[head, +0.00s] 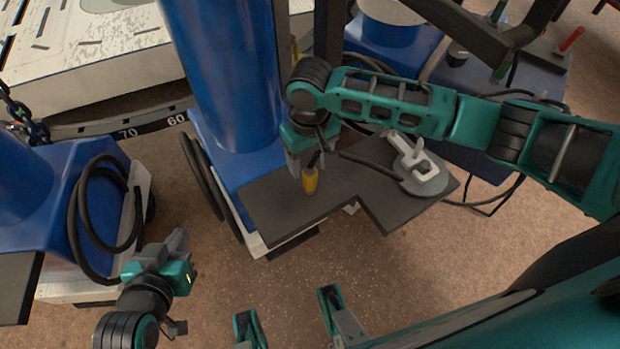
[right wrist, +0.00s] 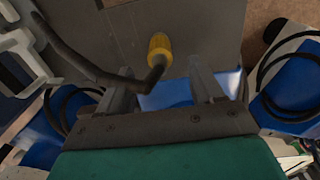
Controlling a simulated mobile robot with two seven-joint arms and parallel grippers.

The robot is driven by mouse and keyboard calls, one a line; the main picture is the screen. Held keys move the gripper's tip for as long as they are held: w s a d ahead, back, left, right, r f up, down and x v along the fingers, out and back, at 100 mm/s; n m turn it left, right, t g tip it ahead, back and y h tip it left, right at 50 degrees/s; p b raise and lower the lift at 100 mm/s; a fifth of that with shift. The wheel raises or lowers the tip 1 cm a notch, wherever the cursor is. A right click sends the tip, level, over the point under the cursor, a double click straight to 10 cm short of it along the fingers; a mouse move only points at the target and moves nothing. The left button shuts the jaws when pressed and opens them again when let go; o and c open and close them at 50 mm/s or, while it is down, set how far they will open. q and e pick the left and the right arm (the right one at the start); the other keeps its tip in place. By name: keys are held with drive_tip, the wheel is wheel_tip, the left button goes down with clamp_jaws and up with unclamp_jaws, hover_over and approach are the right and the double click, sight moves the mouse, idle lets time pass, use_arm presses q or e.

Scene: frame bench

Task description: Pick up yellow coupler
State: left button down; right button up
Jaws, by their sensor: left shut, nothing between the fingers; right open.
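The yellow coupler (head: 310,182) stands upright on the dark tabletop (head: 275,205), with a black hose leaving its upper end. It also shows in the right wrist view (right wrist: 160,47), between and beyond the two fingers, with the hose bending down beside it. My right gripper (head: 304,168) points down right at the coupler, partly overlapping it in the head view. In the right wrist view my right gripper (right wrist: 166,72) is open, and no grip on the coupler shows. My left gripper (head: 178,240) is shut and empty, low at the left, away from the tabletop.
A grey clamp-like fitting on a round base (head: 418,172) sits on the tabletop's right part. A blue column (head: 222,70) rises behind the tabletop. A black hose coil (head: 85,225) hangs at the left. Bare floor (head: 330,260) lies in front.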

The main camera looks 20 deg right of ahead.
sight(311, 172)
drive_tip(key=shift+f, duration=0.8)
wheel_tip(311, 172, down, 5)
drive_tip(key=shift+f+b, duration=0.1)
drive_tip(key=shift+b, duration=1.1)
clamp_jaws()
